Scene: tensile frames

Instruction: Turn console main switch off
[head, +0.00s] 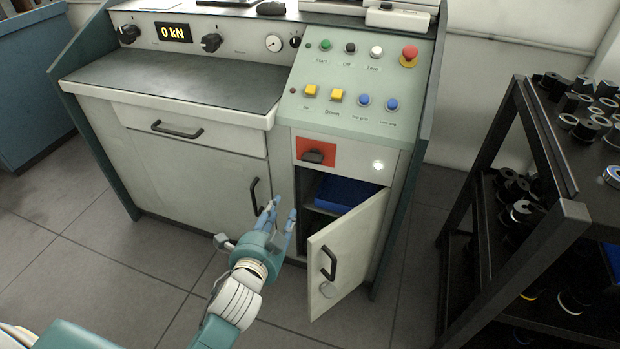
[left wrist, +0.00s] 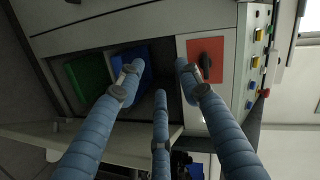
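The main switch is a dark rotary handle (head: 313,156) on a red plate (head: 328,146), on the console front below the sloped button panel. In the head view the handle lies about level. In the left wrist view the handle (left wrist: 206,66) and its red plate (left wrist: 199,46) are right of centre, just beyond a fingertip. My left gripper (head: 283,209) is below and in front of the switch, with its blue fingers spread and nothing between them. It appears apart from the handle. My right gripper is not in view.
Below the switch a cabinet door (head: 346,256) stands open, near my left gripper; a blue bin (head: 346,192) is inside. A round white lamp (head: 377,166) glows right of the switch. A red mushroom button (head: 409,54) sits on the panel. A black rack (head: 560,215) stands at right.

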